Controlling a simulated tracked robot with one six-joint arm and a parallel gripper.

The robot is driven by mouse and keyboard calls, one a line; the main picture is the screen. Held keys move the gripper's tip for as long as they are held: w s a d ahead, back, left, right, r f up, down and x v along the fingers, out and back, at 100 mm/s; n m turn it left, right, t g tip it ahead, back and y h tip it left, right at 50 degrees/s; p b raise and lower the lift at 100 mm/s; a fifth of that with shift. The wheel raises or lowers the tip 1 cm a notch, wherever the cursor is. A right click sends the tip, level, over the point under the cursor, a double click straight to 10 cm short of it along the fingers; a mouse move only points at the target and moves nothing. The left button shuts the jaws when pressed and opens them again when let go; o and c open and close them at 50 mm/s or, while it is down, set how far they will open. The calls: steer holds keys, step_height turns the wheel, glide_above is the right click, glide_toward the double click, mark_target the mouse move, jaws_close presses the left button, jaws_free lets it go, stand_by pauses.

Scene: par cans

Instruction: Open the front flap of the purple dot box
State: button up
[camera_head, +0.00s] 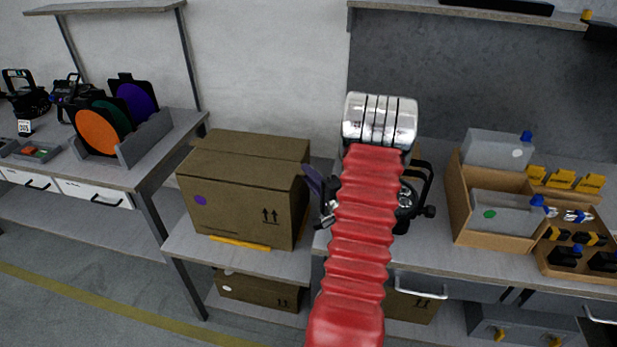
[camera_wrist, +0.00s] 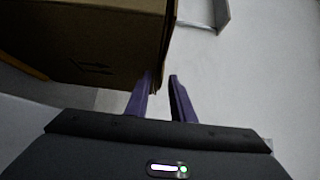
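The purple dot box is a brown cardboard box (camera_head: 235,215) on the middle bench in the head view. A purple dot (camera_head: 201,200) and printed arrows mark its front. Its top looks covered by flaps; I cannot tell how far each is raised. My gripper (camera_head: 311,184) is at the box's right side, near the upper right front corner, partly hidden by my red arm. In the wrist view the box (camera_wrist: 85,45) fills the upper left. The purple fingers (camera_wrist: 161,78) are apart, with the box's edge near the left fingertip; contact is unclear.
A yellow strip (camera_head: 240,243) lies at the box's front base. Another brown box (camera_head: 258,291) sits on the shelf below. A cardboard bin (camera_head: 462,231) with grey containers stands right of my arm. Colored discs (camera_head: 98,133) stand in a rack on the left bench.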

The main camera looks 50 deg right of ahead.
jaws_close()
steer(key=shift+s+f, duration=0.1)
stand_by(1.2)
